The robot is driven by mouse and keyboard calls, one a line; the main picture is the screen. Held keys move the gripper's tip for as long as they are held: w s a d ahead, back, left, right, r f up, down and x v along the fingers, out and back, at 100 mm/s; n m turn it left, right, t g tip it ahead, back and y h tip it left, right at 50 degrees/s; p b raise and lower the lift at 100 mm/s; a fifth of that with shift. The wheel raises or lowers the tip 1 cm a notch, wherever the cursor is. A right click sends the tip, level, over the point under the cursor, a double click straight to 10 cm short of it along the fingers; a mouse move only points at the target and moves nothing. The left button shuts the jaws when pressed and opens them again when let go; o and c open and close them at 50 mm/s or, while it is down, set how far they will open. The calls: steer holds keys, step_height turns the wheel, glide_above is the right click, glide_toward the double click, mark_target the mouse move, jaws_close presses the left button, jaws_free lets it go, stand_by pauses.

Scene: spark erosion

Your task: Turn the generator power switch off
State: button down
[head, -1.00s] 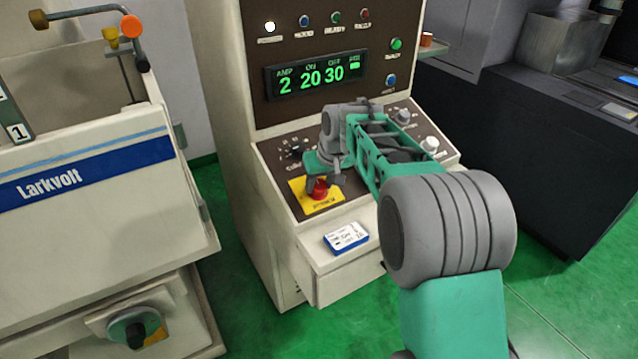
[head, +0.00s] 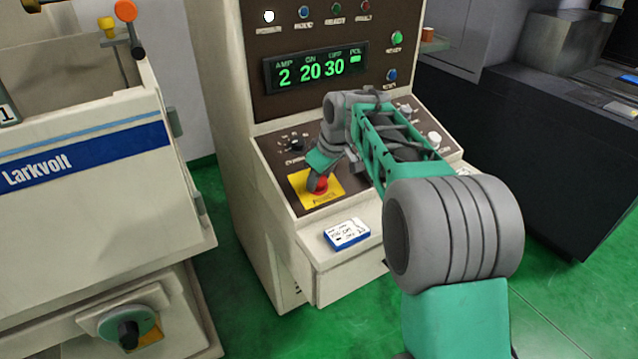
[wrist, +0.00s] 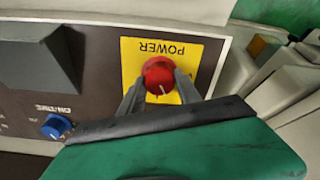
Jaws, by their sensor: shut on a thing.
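The generator power switch is a red round knob (wrist: 158,78) with a white pointer line, on a yellow plate (wrist: 190,52) marked POWER. In the wrist view the pointer line is tilted and the plate's lettering is upside down. My gripper (wrist: 160,88) has its two grey fingers closed on either side of the red knob. In the head view the knob (head: 319,184) is partly hidden by my gripper (head: 317,182) at the left of the sloping panel. The generator display (head: 316,70) is lit in green, and a white lamp (head: 268,16) above it is lit.
A blue knob (wrist: 56,126) sits near my gripper on the same panel. A blue-and-white box (head: 346,233) lies on the ledge below. The Larkvolt machine (head: 85,180) stands at the left, and a dark cabinet (head: 520,150) at the right. Green floor lies between them.

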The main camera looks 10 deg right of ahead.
steer(key=n+b, duration=0.4)
steer(key=n, duration=0.3)
steer(key=shift+f+b, duration=0.2)
steer(key=shift+b, duration=0.15)
steer(key=shift+s+r+n+g+b, duration=0.1)
steer(key=shift+n+g+b, duration=0.2)
steer(key=shift+n+b, duration=1.85)
steer(key=shift+n+p, duration=0.65)
steer(key=c, duration=0.9)
jaws_free()
steer(key=shift+o, duration=0.2)
steer(key=shift+r, duration=0.15)
steer(key=p+v, duration=0.3)
steer(key=v, duration=0.4)
steer(key=shift+s+r, duration=0.15)
steer(key=shift+r, duration=0.1)
